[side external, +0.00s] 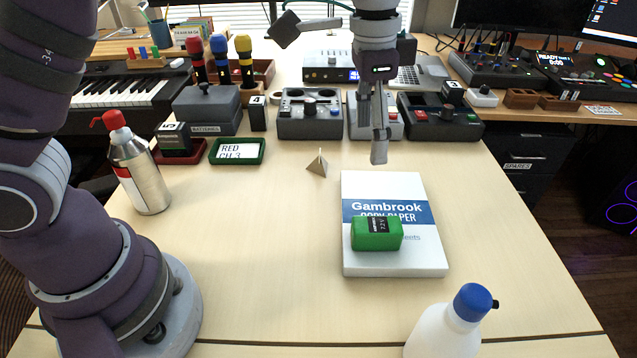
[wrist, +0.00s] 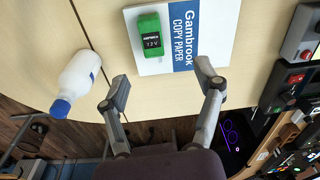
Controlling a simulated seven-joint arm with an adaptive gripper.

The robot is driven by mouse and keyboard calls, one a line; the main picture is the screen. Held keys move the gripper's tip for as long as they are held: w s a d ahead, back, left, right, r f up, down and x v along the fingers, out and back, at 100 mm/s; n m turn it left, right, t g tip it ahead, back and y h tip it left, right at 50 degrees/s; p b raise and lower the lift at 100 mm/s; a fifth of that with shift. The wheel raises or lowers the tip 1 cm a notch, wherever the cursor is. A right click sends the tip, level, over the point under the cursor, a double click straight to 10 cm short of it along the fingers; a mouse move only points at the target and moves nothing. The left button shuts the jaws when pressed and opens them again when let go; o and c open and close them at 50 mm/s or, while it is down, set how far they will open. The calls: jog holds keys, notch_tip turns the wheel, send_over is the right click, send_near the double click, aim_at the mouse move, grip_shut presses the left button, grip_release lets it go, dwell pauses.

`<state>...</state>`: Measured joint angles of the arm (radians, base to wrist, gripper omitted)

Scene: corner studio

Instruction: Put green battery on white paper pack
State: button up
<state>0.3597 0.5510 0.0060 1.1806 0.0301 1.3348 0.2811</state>
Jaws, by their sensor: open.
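The green battery (side external: 376,233) lies on top of the white paper pack (side external: 390,262), on its lower left part in the side view. The pack is white with a blue "Gambrook COPY PAPER" band and lies flat on the table. In the wrist view the battery (wrist: 151,35) rests near one end of the pack (wrist: 157,66), its dark label facing up. My gripper (side external: 380,150) is above the table, behind the far edge of the pack in the side view, apart from the battery. In the wrist view my gripper (wrist: 165,92) is open and empty, its fingers wide apart.
A white bottle with a blue cap (side external: 447,325) stands at the front right. A spray can with a red cap (side external: 137,165) stands at the left. A small pyramid (side external: 317,164), a green tray (side external: 237,151) and control boxes (side external: 310,114) are farther back.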

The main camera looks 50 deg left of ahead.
jog(key=s+a+r+n+t, duration=0.2)
jog(key=s+a+n+t, duration=0.2)
jog(key=s+a+n, duration=0.3)
jog(key=s+a, duration=0.4)
jog(key=s, duration=0.2)
jog(key=shift+s+a+n+t, duration=0.25)
jog(key=shift+s+n+t, duration=0.05)
jog(key=shift+s+t, duration=0.1)
